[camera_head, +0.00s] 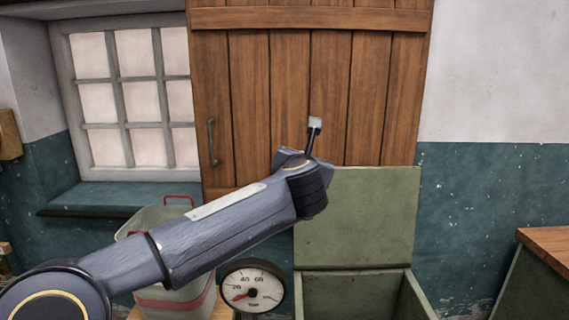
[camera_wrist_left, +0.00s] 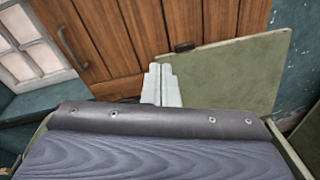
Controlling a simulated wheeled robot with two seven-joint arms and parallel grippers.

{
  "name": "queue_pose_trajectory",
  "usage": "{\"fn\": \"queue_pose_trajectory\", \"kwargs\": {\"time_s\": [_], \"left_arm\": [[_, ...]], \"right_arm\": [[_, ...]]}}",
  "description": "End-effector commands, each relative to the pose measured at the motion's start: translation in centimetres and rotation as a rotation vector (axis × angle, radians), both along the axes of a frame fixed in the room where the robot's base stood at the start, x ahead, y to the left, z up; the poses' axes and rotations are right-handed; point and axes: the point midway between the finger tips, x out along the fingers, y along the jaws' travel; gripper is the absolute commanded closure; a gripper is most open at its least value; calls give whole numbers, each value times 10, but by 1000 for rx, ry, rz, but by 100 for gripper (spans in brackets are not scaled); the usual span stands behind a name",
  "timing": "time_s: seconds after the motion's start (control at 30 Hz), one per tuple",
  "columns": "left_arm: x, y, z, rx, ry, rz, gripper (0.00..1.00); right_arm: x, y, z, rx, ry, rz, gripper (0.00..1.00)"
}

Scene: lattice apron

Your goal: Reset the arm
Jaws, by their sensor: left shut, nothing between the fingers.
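My left arm (camera_head: 225,222) comes in from the lower left and reaches up toward the middle of the head view. My left gripper (camera_head: 315,124) is at its end, in front of the wooden door (camera_head: 270,95). In the left wrist view the pale fingers of the left gripper (camera_wrist_left: 161,84) are together, with nothing between them. My right gripper is not in view.
A green box with its lid (camera_head: 357,215) raised stands below and right of the gripper. A grey-green bin (camera_head: 150,215) with red handles and a round gauge (camera_head: 252,286) are partly behind or below my arm. A wooden-topped counter (camera_head: 548,248) is at right; a barred window (camera_head: 130,95) is at left.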

Motion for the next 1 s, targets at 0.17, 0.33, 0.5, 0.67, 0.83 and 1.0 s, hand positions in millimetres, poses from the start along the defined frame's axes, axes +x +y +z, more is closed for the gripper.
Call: {"fn": "queue_pose_trajectory", "kwargs": {"time_s": [0.17,0.33,0.5,0.67,0.83,1.0], "left_arm": [[-20,35,37,256,-181,-93,100],[-62,75,50,661,-354,-221,100],[-138,128,-5,1246,-430,-446,100],[-212,173,-93,1646,-370,-708,100],[-292,213,-184,1892,-263,-1009,100],[-361,237,-253,1996,-177,-1278,100]], "right_arm": [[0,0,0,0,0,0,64],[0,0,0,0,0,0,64],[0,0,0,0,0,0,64],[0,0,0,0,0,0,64],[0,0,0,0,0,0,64],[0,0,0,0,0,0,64]]}}
